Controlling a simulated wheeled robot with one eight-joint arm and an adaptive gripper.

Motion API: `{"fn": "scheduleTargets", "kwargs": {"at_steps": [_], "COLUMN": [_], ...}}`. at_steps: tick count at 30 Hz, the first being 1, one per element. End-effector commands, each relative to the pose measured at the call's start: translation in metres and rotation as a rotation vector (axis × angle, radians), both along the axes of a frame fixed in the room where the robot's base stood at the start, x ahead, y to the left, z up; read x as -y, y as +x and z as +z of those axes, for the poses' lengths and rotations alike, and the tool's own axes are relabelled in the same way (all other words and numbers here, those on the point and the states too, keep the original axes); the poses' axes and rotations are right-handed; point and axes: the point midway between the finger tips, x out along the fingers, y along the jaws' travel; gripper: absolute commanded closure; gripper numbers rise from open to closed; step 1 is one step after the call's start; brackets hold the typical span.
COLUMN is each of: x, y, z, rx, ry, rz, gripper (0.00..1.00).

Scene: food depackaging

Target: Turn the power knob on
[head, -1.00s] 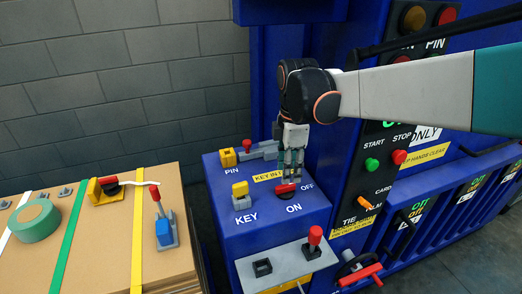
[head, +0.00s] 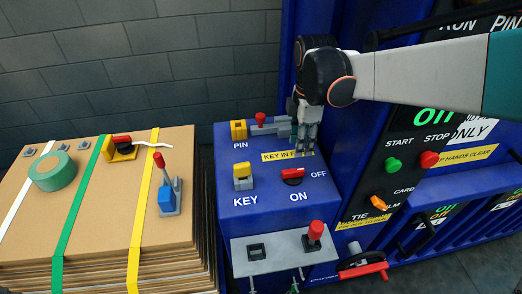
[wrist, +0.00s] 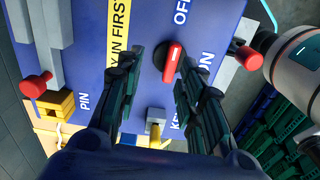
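The power knob (head: 293,173) is a red handle on a black round base, on top of the blue box between the ON and OFF labels. In the head view its handle lies roughly sideways. It also shows in the wrist view (wrist: 172,62), between the finger lines, close to the right finger; contact cannot be told. My gripper (head: 304,152) is above the box, behind and slightly right of the knob, over the KEY IN FIRST label. In the wrist view my gripper (wrist: 161,60) has its two dark fingers apart, with nothing held.
A yellow key block (head: 243,177) stands left of the knob. A yellow PIN block (head: 238,130) and red-tipped pin (head: 260,120) are behind it. A red-topped lever (head: 314,233) stands in front. The tall blue machine panel (head: 410,165) rises at right; cardboard (head: 100,200) lies at left.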

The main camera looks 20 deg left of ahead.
Motion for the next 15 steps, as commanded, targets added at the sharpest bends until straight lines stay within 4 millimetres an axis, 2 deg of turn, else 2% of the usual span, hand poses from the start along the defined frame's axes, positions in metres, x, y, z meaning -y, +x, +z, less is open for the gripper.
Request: {"fn": "scheduleTargets", "kwargs": {"at_steps": [1, 9, 15], "x": [-0.006, -0.006, -0.006], "y": [-0.032, -0.031, -0.032], "z": [-0.004, -0.054, -0.076], "rx": [0.0, 0.0, 0.0], "ry": [0.0, 0.0, 0.0], "rz": [0.038, 0.037, 0.037], "gripper": [0.65, 0.65, 0.65]}}
